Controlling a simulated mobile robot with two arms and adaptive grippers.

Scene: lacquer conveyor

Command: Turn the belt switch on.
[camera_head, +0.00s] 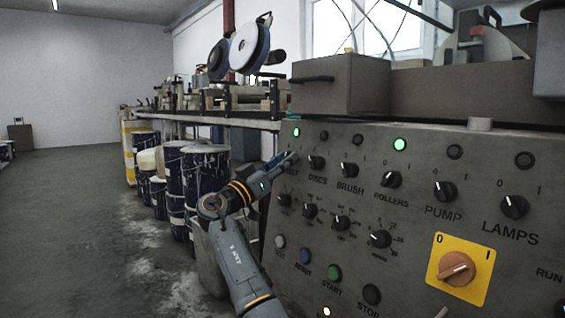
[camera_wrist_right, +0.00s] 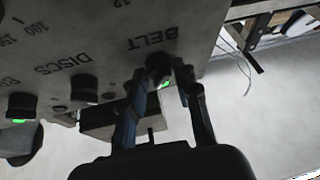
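The belt switch is a dark round knob (camera_wrist_right: 158,67) beside the upside-down word BELT in the right wrist view. The two fingers of my right gripper (camera_wrist_right: 160,75) stand on either side of it, close against it, and look shut on it. In the head view my right gripper (camera_head: 283,161) is at the upper left corner of the grey control panel (camera_head: 420,185) and hides the knob and part of its label. The lamp (camera_head: 296,131) above the belt switch glows green. The knob's exact pointing is not clear. My left gripper is not in view.
The discs knob (camera_head: 316,162) sits close to the right of my gripper, then the brush knob (camera_head: 350,170) and the rollers knob (camera_head: 391,179). The rollers lamp (camera_head: 399,144) is also green. A yellow-plated switch (camera_head: 457,269) is lower right. Blue drums (camera_head: 205,175) stand left.

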